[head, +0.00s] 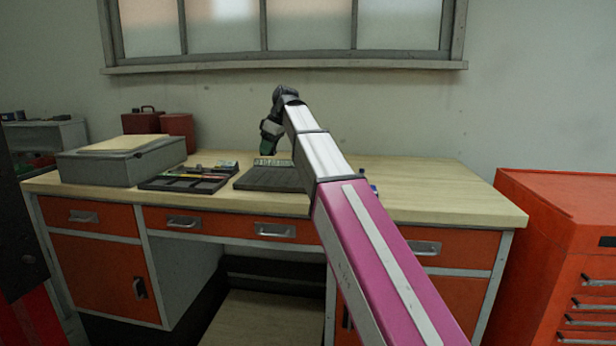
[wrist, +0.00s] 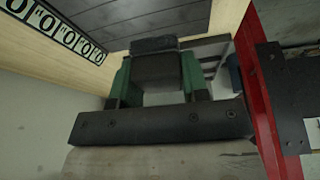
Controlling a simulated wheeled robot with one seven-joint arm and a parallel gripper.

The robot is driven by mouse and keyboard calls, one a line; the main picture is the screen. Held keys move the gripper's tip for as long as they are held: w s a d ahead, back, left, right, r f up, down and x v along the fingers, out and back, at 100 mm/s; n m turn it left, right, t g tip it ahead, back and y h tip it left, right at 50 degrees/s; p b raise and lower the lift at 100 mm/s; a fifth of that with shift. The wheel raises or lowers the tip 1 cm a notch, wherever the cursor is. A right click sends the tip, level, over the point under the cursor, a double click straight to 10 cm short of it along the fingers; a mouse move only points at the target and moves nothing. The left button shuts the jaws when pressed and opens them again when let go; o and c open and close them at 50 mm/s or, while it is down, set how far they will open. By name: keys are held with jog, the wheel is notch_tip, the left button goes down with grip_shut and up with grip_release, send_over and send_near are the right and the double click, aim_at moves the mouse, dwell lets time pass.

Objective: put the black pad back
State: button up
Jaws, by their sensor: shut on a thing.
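My gripper (head: 270,138) is above the workbench, at the back of a dark slatted board (head: 268,180). In the wrist view its green fingers are closed on both sides of a black pad (wrist: 156,70). The pad is a dark block with a lighter-edged top part, and it sits between the fingers. The slatted board also shows at the top of the wrist view (wrist: 140,22). I cannot tell whether the pad touches anything below. In the head view the pad is too small to make out.
A black tray (head: 170,184) with small tools lies left of the board. A grey box (head: 115,168) and red containers (head: 178,128) stand further left. A strip with dark rings (wrist: 55,30) lies beside the board.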

jog(key=s+d+m+t, duration=0.1)
jog(key=s+d+m, duration=0.2)
jog(key=d, duration=1)
jog(key=shift+m, duration=0.3)
jog(key=w+d+f, duration=0.2)
jog(key=d, duration=0.1)
jog(key=w+d+f, duration=0.2)
jog(key=d, duration=0.1)
jog(key=w+d+f, duration=0.2)
jog(key=d, duration=0.1)
jog(key=shift+w, duration=0.1)
jog(key=shift+w+d+f, duration=0.2)
jog(key=shift+d+f, duration=0.1)
jog(key=shift+f, duration=2)
jog(key=shift+f, duration=0.15)
jog(key=o, duration=0.9)
jog(key=v, duration=1.2)
jog(key=shift+a+r, duration=0.25)
jog(key=shift+a, duration=0.05)
